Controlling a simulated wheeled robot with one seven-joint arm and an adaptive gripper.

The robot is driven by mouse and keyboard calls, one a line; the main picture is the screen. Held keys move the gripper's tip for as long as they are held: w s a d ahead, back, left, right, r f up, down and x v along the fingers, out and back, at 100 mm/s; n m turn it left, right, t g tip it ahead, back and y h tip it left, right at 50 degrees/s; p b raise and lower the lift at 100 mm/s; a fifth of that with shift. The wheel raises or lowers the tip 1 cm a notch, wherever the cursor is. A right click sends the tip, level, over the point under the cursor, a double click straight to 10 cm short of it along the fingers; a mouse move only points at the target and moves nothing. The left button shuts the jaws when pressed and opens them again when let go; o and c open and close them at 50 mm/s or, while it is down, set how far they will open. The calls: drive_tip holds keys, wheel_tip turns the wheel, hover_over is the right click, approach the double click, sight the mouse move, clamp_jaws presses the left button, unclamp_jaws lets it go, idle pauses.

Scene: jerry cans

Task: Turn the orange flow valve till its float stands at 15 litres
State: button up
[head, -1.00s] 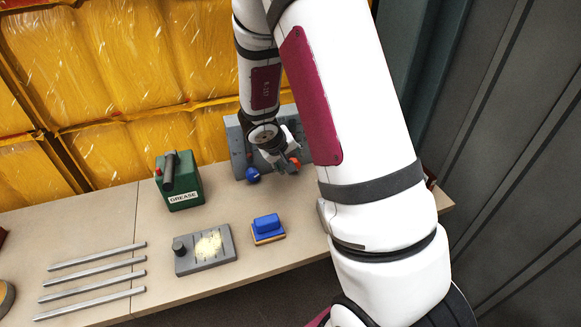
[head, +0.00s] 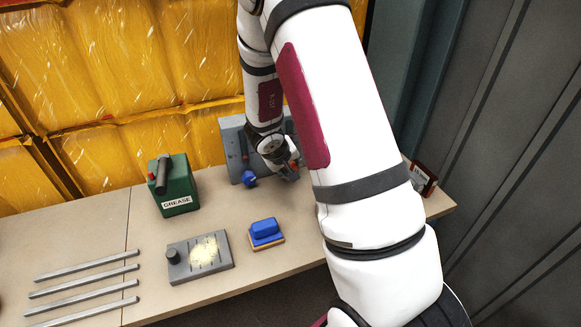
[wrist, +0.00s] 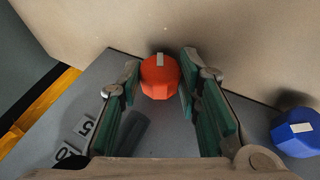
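The orange flow valve (wrist: 160,77) is a faceted knob with a pale mark on its face, pointing to the top of the wrist picture. My gripper (wrist: 160,62) is open, its green-padded fingers on either side of the knob with little gap; I cannot tell whether they touch it. In the head view my gripper (head: 289,172) is at the grey panel (head: 230,134), with only a bit of orange-red showing beside it. Number plates (wrist: 88,126), one reading 5, lie at lower left in the wrist view. The float cannot be made out, so its level is unclear.
A blue knob (wrist: 297,132) sits right of my gripper in the wrist view. On the table are a green grease can (head: 178,190), a grey plate (head: 200,258), a blue block (head: 265,230) and several metal bars (head: 85,280). A red box (head: 422,178) stands at the right end.

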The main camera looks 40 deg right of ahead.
idle(0.3)
drive_tip(key=shift+d+r+t+y+p, duration=0.15)
drive_tip(key=shift+t+y+p, duration=0.25)
drive_tip(key=shift+y, duration=0.4)
drive_tip(key=shift+d+m+y+b, duration=0.2)
drive_tip(key=shift+m+y+b, duration=0.3)
drive_tip(key=shift+y, duration=0.5)
drive_tip(key=y+b, duration=0.1)
drive_tip(key=b, duration=0.1)
drive_tip(key=t+y+b, duration=0.1)
drive_tip(key=b, duration=0.2)
drive_tip(key=shift+d+f, duration=0.25)
drive_tip(key=shift+f, duration=0.1)
drive_tip(key=y+b, duration=0.1)
drive_tip(key=b, duration=0.1)
drive_tip(key=y+b, duration=0.1)
drive_tip(key=b, duration=0.2)
drive_tip(key=shift+s+d+m+t+y, duration=0.15)
drive_tip(key=shift+m+t+y, duration=0.15)
drive_tip(key=shift+m+y, duration=0.1)
drive_tip(key=t+y+b, duration=0.1)
drive_tip(key=y+b, duration=0.1)
drive_tip(key=b, duration=0.2)
drive_tip(key=shift+s+d+f+m, duration=0.1)
drive_tip(key=shift+d+m, duration=0.05)
drive_tip(key=shift+m, duration=0.15)
drive_tip(key=shift+t+y+b, duration=0.3)
drive_tip(key=shift+y+b, duration=0.45)
drive_tip(key=shift+y, duration=0.35)
drive_tip(key=shift+m, duration=0.3)
